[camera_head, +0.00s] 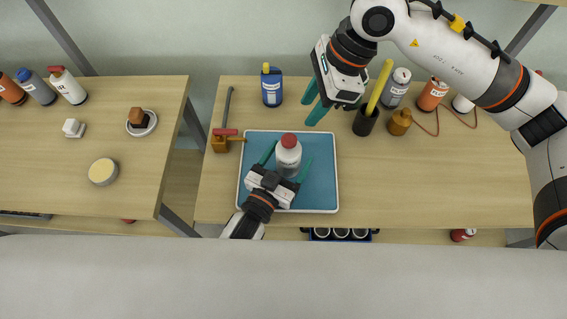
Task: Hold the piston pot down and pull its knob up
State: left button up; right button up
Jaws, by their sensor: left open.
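The piston pot (288,162), a white cylinder with a grey lower part, stands on the blue tray (322,190). Its round red knob (289,140) is on top. My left gripper (290,152) is open, with one teal finger on each side of the pot. I cannot tell whether the fingers touch it. My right gripper (307,113) is open and empty, above and to the right of the pot in the picture, apart from it. The pot's near lower side is partly hidden by the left gripper.
A valve with a red handle (225,132) stands left of the tray. A blue bottle (271,88), a dark cup with a yellow stick (366,120) and a brown pot (400,122) stand behind. The table's right front (430,190) is clear.

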pick_arm(q)
jog(key=c, duration=1.1)
pick_arm(e)
jog(key=shift+o, duration=1.5)
jog(key=shift+s+a+f+n+g+y, duration=0.15)
jog(key=shift+f+g+y, duration=0.25)
jog(key=shift+g, duration=0.2)
jog(key=shift+s+f+n+g+y, duration=0.15)
jog(key=shift+f+g+y, duration=0.15)
jog(key=shift+g+y, duration=0.25)
jog(key=g+y, duration=0.2)
jog(key=y, duration=1)
send_near(290, 138)
jog(key=shift+n+h, duration=0.25)
jog(key=shift+n, duration=0.15)
jog(key=x, duration=1)
jog(key=shift+w+f, duration=0.1)
jog(key=shift+f, duration=0.15)
